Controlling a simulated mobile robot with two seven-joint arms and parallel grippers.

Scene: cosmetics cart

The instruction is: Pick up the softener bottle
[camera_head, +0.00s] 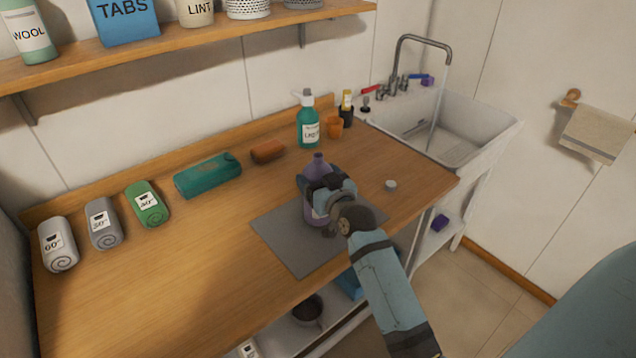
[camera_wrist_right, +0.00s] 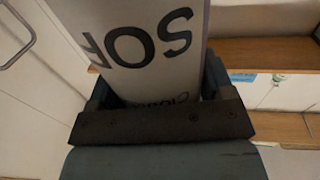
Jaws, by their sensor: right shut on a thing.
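The softener bottle (camera_head: 317,165) is purple and stands upright on or just above the grey mat (camera_head: 292,252) on the wooden worktop; I cannot tell if it touches the mat. Its white label (camera_wrist_right: 150,50) with "SOF" fills the middle of the right wrist view. My right gripper (camera_head: 324,190) is closed around the bottle's body and hides much of it in the head view. In the right wrist view its fingers (camera_wrist_right: 158,100) sit on both sides of the bottle. My left gripper is not in view.
A small white cap (camera_head: 391,185) lies right of the bottle. A teal pump bottle (camera_head: 308,125) and an orange cup (camera_head: 334,127) stand behind. A teal case (camera_head: 208,176) and rolled towels (camera_head: 148,204) lie left. The sink (camera_head: 440,130) is at right.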

